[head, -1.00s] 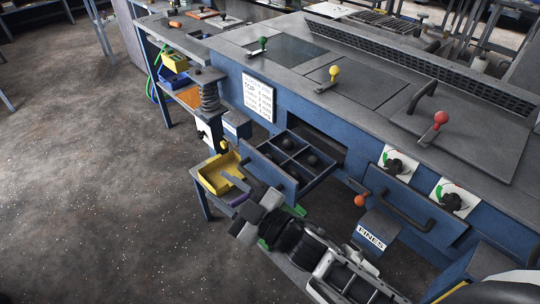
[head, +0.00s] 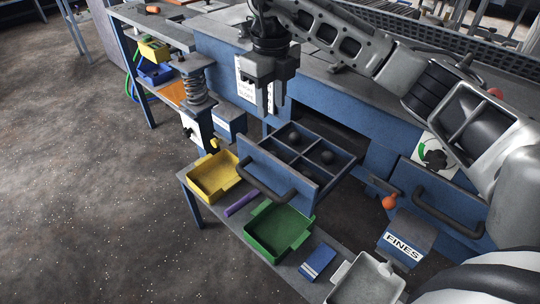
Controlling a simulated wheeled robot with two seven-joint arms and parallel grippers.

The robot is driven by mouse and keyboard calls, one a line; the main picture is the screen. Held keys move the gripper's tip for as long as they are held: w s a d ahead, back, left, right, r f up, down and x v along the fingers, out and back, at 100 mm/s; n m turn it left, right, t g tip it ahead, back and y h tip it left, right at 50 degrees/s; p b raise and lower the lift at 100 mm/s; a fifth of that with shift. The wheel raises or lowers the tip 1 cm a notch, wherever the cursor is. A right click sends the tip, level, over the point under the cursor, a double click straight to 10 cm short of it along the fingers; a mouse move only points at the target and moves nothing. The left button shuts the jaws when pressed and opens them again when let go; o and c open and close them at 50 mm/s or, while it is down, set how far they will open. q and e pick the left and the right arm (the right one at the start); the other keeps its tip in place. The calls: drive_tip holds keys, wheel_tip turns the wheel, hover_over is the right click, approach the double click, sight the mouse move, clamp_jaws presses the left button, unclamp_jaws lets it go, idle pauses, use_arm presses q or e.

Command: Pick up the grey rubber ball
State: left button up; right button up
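A pulled-out blue drawer (head: 338,170) is divided into compartments. Dark grey balls lie in it: one in a back compartment (head: 294,137) and one in a right compartment (head: 327,157). A third dark shape near the front is hard to make out. I cannot tell by look which ball is the rubber one. My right gripper (head: 271,108) points down above the drawer's back left side, fingers apart with nothing visible between them. It is clear of the balls. My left gripper is out of view.
A yellow bin (head: 211,178), a green bin (head: 278,232), a purple bar (head: 239,205), a blue block (head: 318,260) and a light grey tray (head: 366,283) are on the low shelf. The drawer's black handle (head: 264,184) sticks out. A FINES box (head: 405,240) stands at right.

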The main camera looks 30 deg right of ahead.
hover_over(272, 152)
wheel_tip(272, 152, down, 9)
drive_tip(key=shift+w+a+r, duration=0.1)
drive_tip(key=shift+r, duration=0.1)
drive_tip(key=shift+f, duration=2.7)
clamp_jaws()
